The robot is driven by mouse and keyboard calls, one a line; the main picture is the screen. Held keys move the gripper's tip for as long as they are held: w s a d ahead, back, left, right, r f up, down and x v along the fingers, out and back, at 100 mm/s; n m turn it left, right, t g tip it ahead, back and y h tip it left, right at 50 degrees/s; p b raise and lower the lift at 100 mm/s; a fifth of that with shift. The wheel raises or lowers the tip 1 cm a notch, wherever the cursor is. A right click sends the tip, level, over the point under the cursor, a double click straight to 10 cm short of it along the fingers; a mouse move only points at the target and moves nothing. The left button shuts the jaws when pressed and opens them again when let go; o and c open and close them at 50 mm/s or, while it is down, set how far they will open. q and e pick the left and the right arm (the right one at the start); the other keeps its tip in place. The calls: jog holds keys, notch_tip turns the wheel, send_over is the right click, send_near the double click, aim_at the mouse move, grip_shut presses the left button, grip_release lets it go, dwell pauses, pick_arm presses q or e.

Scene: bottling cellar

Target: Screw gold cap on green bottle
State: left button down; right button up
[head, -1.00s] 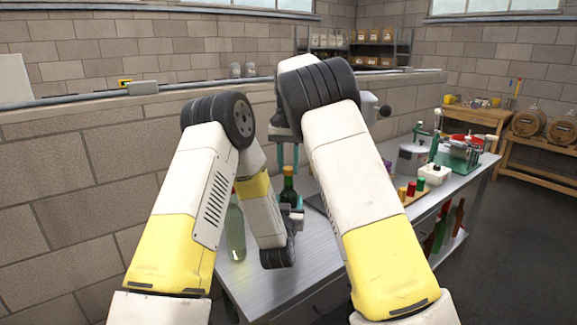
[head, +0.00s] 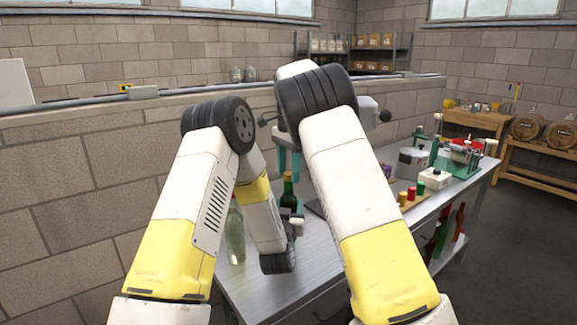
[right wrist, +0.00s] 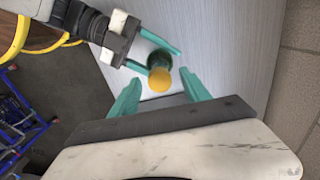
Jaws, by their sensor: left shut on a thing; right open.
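The green bottle (head: 288,190) stands upright on the metal bench, partly behind my left arm. In the right wrist view it shows from above, with the gold cap (right wrist: 159,80) over its mouth. I cannot tell how tightly the cap sits. My left gripper (head: 295,216) is shut on the bottle from the side, its teal fingers (right wrist: 153,52) along the bottle. My right gripper (head: 289,160) points down above the bottle. Its teal fingers are open in the right wrist view (right wrist: 160,91), one on each side of the cap and apart from it.
A clear bottle (head: 235,238) stands at the bench's left, close to my left arm. Gold (head: 402,198), red (head: 411,193) and green caps (head: 421,187) stand to the right. The front bench surface is clear.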

notch_tip(320, 180, up, 12)
dwell(0.5)
pick_arm(q)
jog(key=shift+c, duration=2.3)
grip_release()
jog(key=shift+s, duration=0.1)
jog(key=s, duration=0.7)
jog(key=shift+s+a, duration=0.3)
jog(key=shift+a, duration=0.1)
